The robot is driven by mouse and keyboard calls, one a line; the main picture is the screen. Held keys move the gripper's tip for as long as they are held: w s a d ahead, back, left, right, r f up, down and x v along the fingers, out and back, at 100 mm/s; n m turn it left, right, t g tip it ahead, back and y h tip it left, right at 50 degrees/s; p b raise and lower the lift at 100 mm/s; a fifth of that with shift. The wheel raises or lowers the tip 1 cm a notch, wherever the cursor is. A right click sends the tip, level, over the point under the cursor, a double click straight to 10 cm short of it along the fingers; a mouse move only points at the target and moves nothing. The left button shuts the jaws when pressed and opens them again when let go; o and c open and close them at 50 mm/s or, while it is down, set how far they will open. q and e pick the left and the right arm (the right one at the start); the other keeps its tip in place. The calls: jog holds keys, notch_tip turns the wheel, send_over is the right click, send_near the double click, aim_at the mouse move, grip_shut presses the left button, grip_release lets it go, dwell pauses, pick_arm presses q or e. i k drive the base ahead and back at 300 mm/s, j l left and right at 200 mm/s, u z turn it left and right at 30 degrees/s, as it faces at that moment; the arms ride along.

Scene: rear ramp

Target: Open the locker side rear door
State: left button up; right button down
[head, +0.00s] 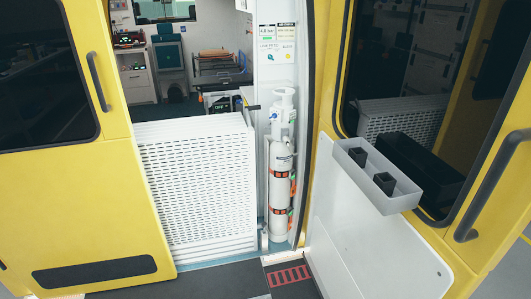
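Two yellow rear doors show in the head view. The left door (115,190) has a dark window, a dark vertical handle (97,81) and a dark lower strip. It covers the left part of the doorway. The right door (466,150) stands swung open, with its inner side facing me. It carries a dark window, a thick grey handle (490,185), a grey tray (377,175) and a white lower panel (370,250). I cannot tell which door is on the locker side. Neither of my grippers is in view.
A white perforated ramp panel (200,190) stands upright in the doorway. A white cylinder (281,190) with orange straps stands upright beside it. A dark sill (215,280) with a red grille (288,276) lies below. Seats and cabinets show inside.

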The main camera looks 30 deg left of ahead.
aim_at(79, 215)
jog(key=u, duration=2.55)
jog(key=i+l, duration=0.3)
jog(key=i+l+u, duration=0.1)
jog(key=i+l, duration=0.15)
jog(key=l, duration=0.2)
jog(key=i+l+u, duration=0.1)
jog(key=i+l, duration=0.45)
jog(key=l, duration=0.25)
jog(key=i+l+u, duration=0.1)
jog(key=i+l, duration=0.15)
jog(key=l, duration=0.2)
